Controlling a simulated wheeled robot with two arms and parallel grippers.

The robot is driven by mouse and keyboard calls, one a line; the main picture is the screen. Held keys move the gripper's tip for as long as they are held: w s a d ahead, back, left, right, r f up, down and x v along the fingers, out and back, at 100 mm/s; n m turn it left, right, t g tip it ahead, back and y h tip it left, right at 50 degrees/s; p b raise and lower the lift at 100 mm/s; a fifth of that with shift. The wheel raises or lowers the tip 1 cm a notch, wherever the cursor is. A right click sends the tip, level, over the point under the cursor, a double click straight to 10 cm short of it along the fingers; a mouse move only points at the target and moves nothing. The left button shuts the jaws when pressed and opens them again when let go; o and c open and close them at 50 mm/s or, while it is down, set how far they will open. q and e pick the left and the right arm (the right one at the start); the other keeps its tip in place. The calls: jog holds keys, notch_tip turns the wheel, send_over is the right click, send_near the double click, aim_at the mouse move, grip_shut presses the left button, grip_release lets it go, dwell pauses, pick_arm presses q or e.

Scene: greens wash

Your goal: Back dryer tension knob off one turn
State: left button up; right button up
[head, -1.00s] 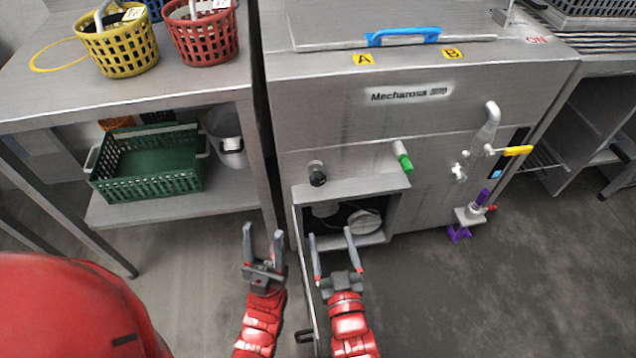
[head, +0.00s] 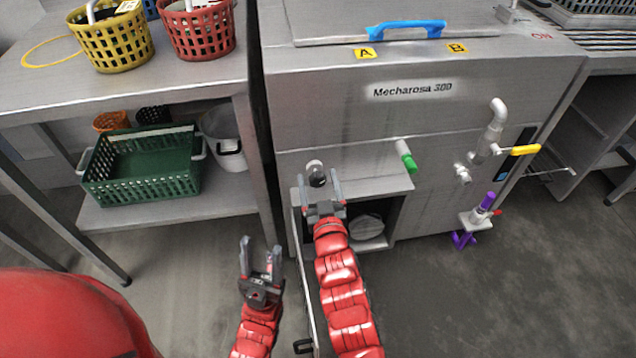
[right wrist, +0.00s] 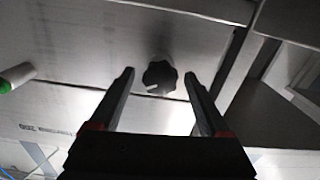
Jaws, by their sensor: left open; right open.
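A dark lobed knob (head: 317,178) with a pale mark sits on the front panel of the steel machine (head: 300,142), above its open compartment. My right gripper (head: 320,180) is open, its fingers pointing at the knob and appearing on either side of it in the head view. In the right wrist view the knob (right wrist: 160,76) lies a little beyond and between the open fingertips (right wrist: 160,80); no contact is visible. My left gripper (head: 262,248) is open and empty, lower and to the left, over the floor.
A green-tipped handle (head: 406,158) juts out right of the knob. A pipe with a yellow lever (head: 518,151) and a purple-handled valve (head: 486,203) are further right. A steel table (head: 180,76) holds baskets at left; a green crate (head: 150,190) sits on its lower shelf.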

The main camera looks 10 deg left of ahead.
jog(key=shift+w, duration=0.1)
grip_shut()
dwell(0.4)
jog(key=shift+a+n, duration=0.1)
jog(key=shift+n, duration=0.2)
jog(key=shift+n+p, duration=0.95)
jog(key=shift+n, duration=0.75)
jog(key=n, duration=0.3)
jog(key=shift+f+n, duration=0.1)
jog(key=shift+n, duration=0.2)
jog(key=shift+a+n+p, duration=0.1)
jog(key=shift+n+p, duration=0.35)
jog(key=shift+n, duration=1.55)
